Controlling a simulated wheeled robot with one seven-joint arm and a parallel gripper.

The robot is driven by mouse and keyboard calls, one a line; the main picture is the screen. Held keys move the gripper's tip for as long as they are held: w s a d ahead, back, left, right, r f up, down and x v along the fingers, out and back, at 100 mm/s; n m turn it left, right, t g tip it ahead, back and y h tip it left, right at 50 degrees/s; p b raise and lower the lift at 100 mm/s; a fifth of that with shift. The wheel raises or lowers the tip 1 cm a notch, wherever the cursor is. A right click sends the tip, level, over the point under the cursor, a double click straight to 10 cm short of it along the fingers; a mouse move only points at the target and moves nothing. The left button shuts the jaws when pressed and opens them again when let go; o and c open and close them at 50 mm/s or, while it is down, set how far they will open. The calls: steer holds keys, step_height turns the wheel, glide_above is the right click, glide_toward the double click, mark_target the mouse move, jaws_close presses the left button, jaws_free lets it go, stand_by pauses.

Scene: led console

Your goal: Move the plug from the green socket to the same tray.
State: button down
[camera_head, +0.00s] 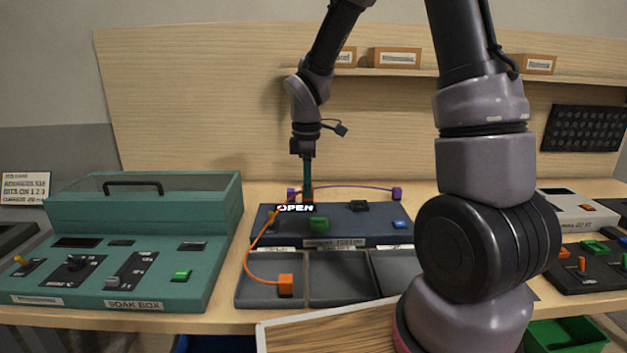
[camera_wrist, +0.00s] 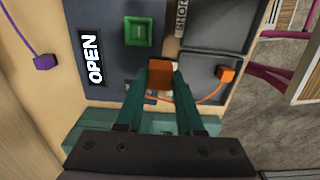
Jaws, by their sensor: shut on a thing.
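My gripper (camera_head: 307,188) is shut on an orange plug (camera_wrist: 160,76), held above the left part of the blue panel (camera_head: 340,231). The green socket (camera_wrist: 138,31) is beside the held plug in the wrist view, with no plug in it; it also shows in the head view (camera_head: 320,226). An orange cable runs from the held plug to a second orange plug (camera_head: 285,285). That plug lies in the left grey tray (camera_head: 252,293) in front of the panel, and shows in the wrist view (camera_wrist: 226,74). The held plug is mostly hidden by my fingers in the head view.
A purple cable joins two purple plugs, one at the right (camera_head: 397,193). An OPEN label (camera_head: 295,208) is at the panel's left. The teal soak box (camera_head: 125,262) stands left. The middle tray (camera_head: 337,280) looks empty. My arm hides the right side.

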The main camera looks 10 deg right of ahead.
steer(key=s+a+f, duration=0.2)
steer(key=s+a, duration=1.2)
steer(key=a, duration=0.1)
steer(key=shift+s, duration=0.2)
stand_by(0.6)
stand_by(0.4)
steer(key=shift+f, duration=5)
stand_by(0.3)
